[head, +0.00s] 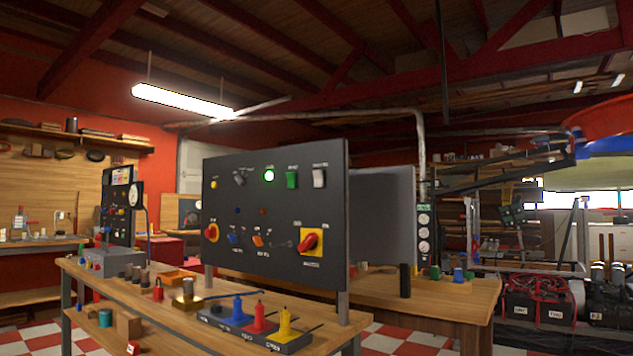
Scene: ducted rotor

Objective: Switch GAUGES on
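A dark upright control panel (275,215) stands on the wooden bench in the middle of the view. Its top row has a yellow lamp (214,184), a dark grey switch (239,178), a lit green lamp (269,176), a green rocker (292,180) and a light grey rocker (319,178). The labels are too small to read, so I cannot tell which control is GAUGES. Neither gripper is in view.
The wooden bench (365,318) carries a dark tray with blue, red and yellow plugs (285,325) before the panel. Smaller panels with gauges stand at the left (122,215) and right (424,235). A red and blue object (605,148) juts in at the upper right.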

